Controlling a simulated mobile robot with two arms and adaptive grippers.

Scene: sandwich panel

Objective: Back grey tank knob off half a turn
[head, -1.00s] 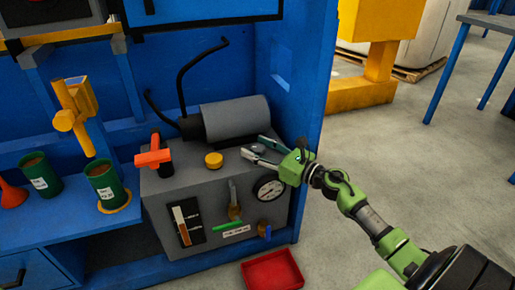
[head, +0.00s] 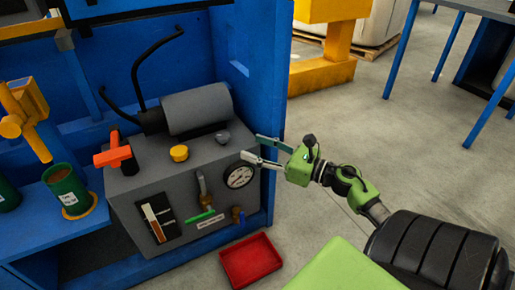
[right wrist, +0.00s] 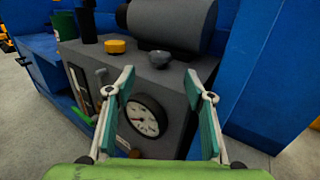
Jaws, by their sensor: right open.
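The grey tank knob (head: 222,137) sits on the top of the grey tank (head: 140,190), near its right end, behind the dial gauge. It also shows in the right wrist view (right wrist: 159,59), beyond my fingertips and clear of them. My right gripper (head: 252,147) is open and empty, off the right end of the tank by the gauge. In the right wrist view its two fingers (right wrist: 162,78) stand wide apart, with the gauge (right wrist: 146,115) between them. My left gripper is not in view. The knob's turn angle cannot be told.
A yellow cap (head: 179,153) and an orange-red handle (head: 113,152) are on the tank top. A grey cylinder (head: 197,108) lies behind the knob. A blue side wall (head: 256,80) rises to the right. A red tray (head: 250,261) is on the floor below.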

